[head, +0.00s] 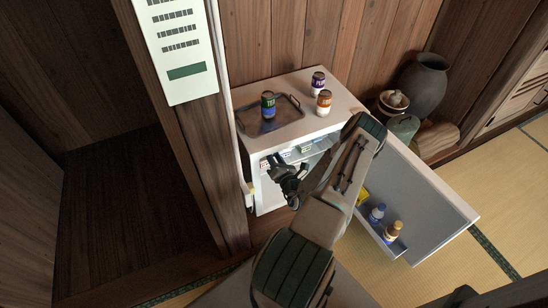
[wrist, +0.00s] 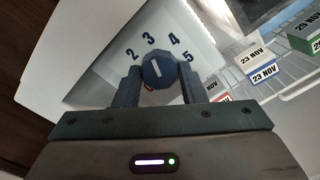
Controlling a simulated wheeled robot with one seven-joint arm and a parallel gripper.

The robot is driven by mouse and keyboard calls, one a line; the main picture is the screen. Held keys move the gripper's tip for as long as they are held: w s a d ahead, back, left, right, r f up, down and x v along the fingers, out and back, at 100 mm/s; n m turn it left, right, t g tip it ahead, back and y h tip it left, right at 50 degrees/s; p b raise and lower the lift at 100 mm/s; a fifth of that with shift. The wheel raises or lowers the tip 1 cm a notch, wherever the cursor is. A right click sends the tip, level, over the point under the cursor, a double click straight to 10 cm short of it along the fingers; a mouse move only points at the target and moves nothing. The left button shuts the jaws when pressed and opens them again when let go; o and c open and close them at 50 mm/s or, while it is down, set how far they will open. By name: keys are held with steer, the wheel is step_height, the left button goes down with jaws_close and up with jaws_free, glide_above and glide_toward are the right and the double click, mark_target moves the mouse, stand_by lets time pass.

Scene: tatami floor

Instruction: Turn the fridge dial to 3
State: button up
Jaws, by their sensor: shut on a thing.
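The fridge dial (wrist: 158,72) is a dark blue faceted knob with a short white pointer line, on a pale panel marked 2, 3, 4 and 5 in the wrist view. The line leans up and slightly left, roughly toward the 3. My gripper (wrist: 158,84) has one finger on each side of the dial and is shut on it. The white fridge (head: 345,100) stands with its door (head: 425,190) swung open to the right. In the head view my gripper (head: 285,174) is at the fridge's open front, and the dial is hidden behind it.
A tray (head: 290,121) with a green-labelled can (head: 268,105) and two more cans (head: 318,82) (head: 324,103) stand on the fridge top. Dated boxes (wrist: 262,73) sit on a wire shelf right of the dial. Bottles (head: 393,231) stand in the door. A wooden post (head: 205,165) is close on the left.

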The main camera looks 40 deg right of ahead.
steer(key=o, duration=1)
steer(key=p+v, duration=0.1)
steer(key=v, duration=1.3)
steer(key=shift+p, duration=0.35)
steer(key=shift+w, duration=0.1)
